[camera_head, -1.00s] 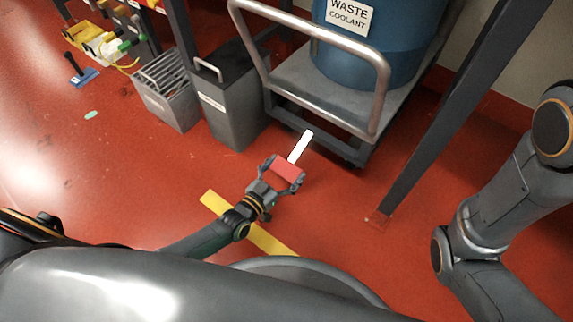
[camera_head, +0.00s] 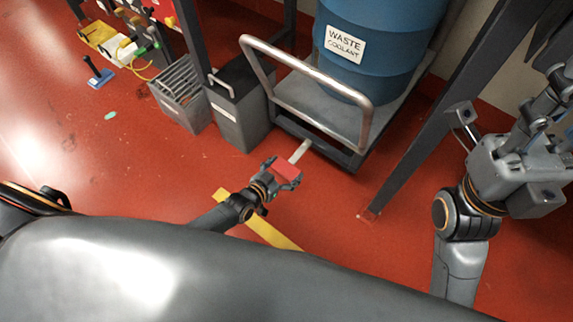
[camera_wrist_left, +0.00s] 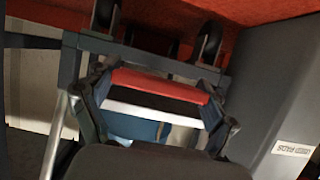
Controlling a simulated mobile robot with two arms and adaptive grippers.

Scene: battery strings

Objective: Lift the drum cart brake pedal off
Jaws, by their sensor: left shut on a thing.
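The drum cart (camera_head: 290,92) stands at top centre in the head view with the blue drum (camera_head: 368,50) labelled WASTE COOLANT on it. The red brake pedal (camera_head: 287,169) is on a pale lever (camera_head: 301,152) that slants down from the cart's near edge. My left gripper (camera_head: 283,172) is shut on the pedal, one finger at each end. In the left wrist view the red pedal (camera_wrist_left: 160,84) lies between the fingers, with a white strip below it. My right gripper (camera_head: 505,120) is raised at the right, partly cut off; its opening is unclear.
A grey lidded bin (camera_head: 240,115) and a slatted crate (camera_head: 182,95) stand left of the cart. A dark slanted post (camera_head: 425,120) meets the floor to its right. Yellow tape (camera_head: 262,225) crosses the floor near me. Red floor at left is mostly clear.

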